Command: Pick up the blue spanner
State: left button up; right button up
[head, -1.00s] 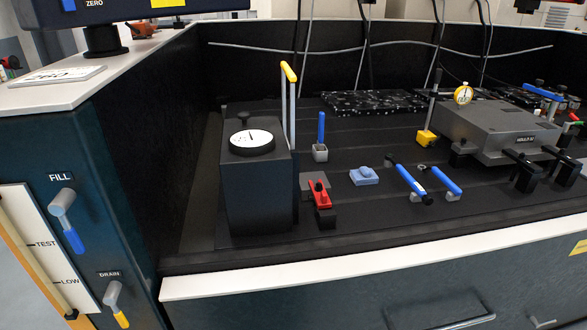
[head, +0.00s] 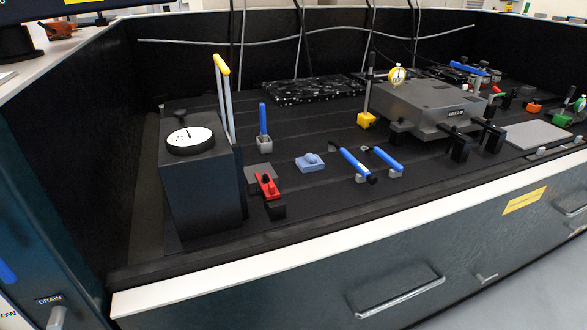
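Two blue-handled bars lie slanted near the bench's front edge. The left bar (head: 353,162) has grey and black ends; the right bar (head: 383,158) has a small grey end piece. Another blue handle (head: 468,68) sits at the back right, behind the grey mould block. A blue upright handle (head: 263,118) rises from a small grey base at the left. I cannot tell which of these is the blue spanner. Neither of my grippers shows in the head view.
A black box with a white dial (head: 189,140) stands at the left, beside a yellow-topped lever (head: 221,65). A red clamp (head: 267,186) and a light-blue block (head: 310,162) sit nearby. The grey mould block (head: 430,104) stands right. A white front ledge (head: 300,253) edges the bench.

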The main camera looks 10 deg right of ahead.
aim_at(394, 164)
jog(key=l+u, duration=0.1)
jog(key=u, duration=0.4)
jog(key=l+u, duration=0.15)
jog(key=u, duration=0.35)
jog(key=l+u, duration=0.2)
jog(key=l, duration=0.25)
jog(key=k+l+u, duration=0.25)
jog(key=l, duration=0.2)
jog(key=l+u, duration=0.2)
jog(key=l, duration=0.25)
jog(key=k+l+u, duration=0.25)
jog(key=l, duration=0.15)
jog(key=k+l+u, duration=0.2)
jog(key=l, duration=0.2)
jog(key=i, duration=0.1)
